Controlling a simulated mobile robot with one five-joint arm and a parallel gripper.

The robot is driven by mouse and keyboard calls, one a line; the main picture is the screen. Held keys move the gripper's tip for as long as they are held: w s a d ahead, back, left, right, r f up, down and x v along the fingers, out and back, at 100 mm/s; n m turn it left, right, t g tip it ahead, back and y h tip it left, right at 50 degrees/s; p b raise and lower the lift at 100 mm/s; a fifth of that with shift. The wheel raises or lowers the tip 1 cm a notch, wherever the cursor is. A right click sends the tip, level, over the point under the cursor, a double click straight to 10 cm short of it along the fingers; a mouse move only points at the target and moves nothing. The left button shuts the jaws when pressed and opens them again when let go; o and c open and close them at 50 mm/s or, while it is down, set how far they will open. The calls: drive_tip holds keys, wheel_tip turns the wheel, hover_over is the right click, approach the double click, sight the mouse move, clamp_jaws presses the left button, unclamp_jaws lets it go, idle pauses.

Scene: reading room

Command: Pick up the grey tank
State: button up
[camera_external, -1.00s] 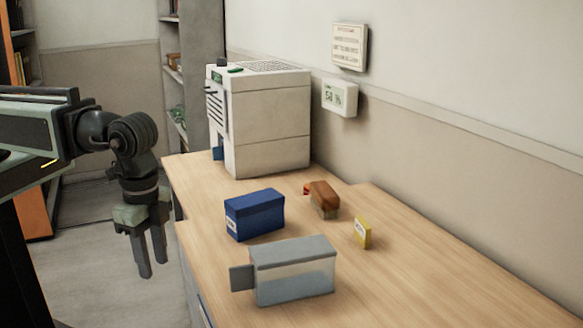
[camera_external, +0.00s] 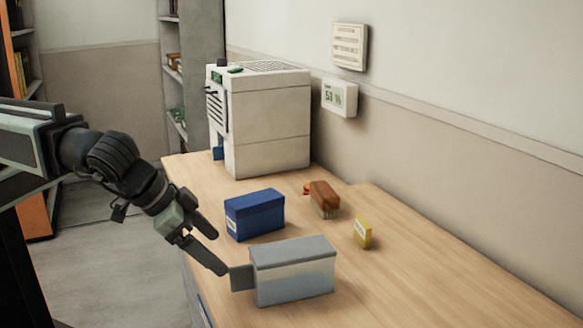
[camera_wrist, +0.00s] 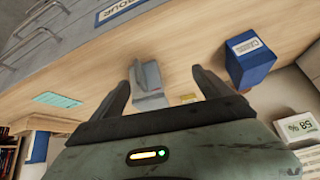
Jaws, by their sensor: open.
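The grey tank (camera_external: 292,282) stands on the wooden counter near its front edge, a box with a grey lid and paler walls. A flat grey tab (camera_external: 242,278) sticks out from its left side. My gripper (camera_external: 221,253) is open and empty, reaching down from the left with its fingertips close to the tab. In the wrist view the tank (camera_wrist: 150,101) appears between the two spread fingers of my gripper (camera_wrist: 160,78). I cannot tell whether a finger touches the tab.
A blue box (camera_external: 255,216) stands just behind the tank and shows right of the fingers in the wrist view (camera_wrist: 250,62). A brown-topped object (camera_external: 323,198) and a yellow box (camera_external: 362,233) lie farther back. A large white machine (camera_external: 268,120) stands at the far end. The counter's right side is clear.

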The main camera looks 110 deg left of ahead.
sight(264, 253)
drive_tip(key=w+t+y+b, duration=0.1)
drive_tip(key=w+b, duration=0.1)
drive_tip(key=w+r+n+t+b, duration=0.1)
drive_tip(key=w+t+b, duration=0.1)
drive_tip(key=w+n+t+y+b, duration=0.1)
drive_tip(key=w+b, duration=0.1)
drive_tip(key=w, duration=0.1)
drive_tip(key=shift+a+r+t+y, duration=0.2)
drive_tip(key=shift+r+t+y, duration=0.1)
drive_tip(key=shift+r+t, duration=0.1)
drive_tip(key=f+b, duration=0.1)
drive_tip(key=f+m+b, duration=0.1)
drive_tip(key=b, duration=0.1)
drive_tip(key=shift+w+a+y, duration=0.1)
drive_tip(key=shift+a+y, duration=0.2)
drive_tip(key=shift+a, duration=0.1)
drive_tip(key=shift+w+a+f+t+b, duration=0.15)
drive_tip(key=shift+t+b, duration=0.15)
drive_tip(key=shift+b, duration=0.2)
drive_tip(key=b+x, duration=0.2)
drive_tip(key=x, duration=0.5)
drive_tip(key=shift+w+a+b, duration=0.2)
drive_tip(key=shift+w+b, duration=0.2)
drive_tip(key=shift+s, duration=0.1)
